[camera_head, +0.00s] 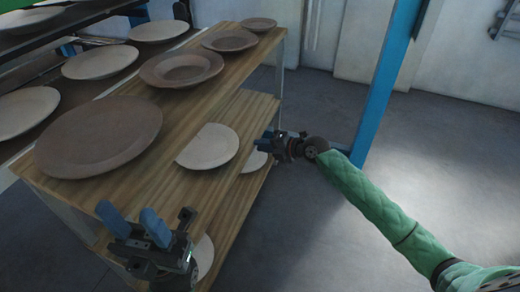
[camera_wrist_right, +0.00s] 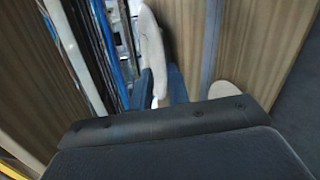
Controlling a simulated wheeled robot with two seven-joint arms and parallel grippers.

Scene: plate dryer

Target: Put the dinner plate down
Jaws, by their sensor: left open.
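My left gripper (camera_head: 132,222) is open and empty, its blue fingers pointing up beside the near end of the wooden rack. My right gripper (camera_head: 262,142) is at the rack's right side, level with the lower shelf. A pale plate (camera_head: 211,147) lies flat over that shelf, left of the right fingertips, its left part hidden by the upper board. Another pale plate (camera_head: 255,161) shows partly, just under the right gripper. In the right wrist view, a pale plate (camera_wrist_right: 151,50) shows edge-on between the blue fingers; whether they press on it is unclear.
The upper shelf (camera_head: 170,118) carries a large brown plate (camera_head: 98,136) and several others. A dark rack with pale plates (camera_head: 100,62) stands at the left. A blue post (camera_head: 385,85) rises behind my right arm. Floor at right is clear.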

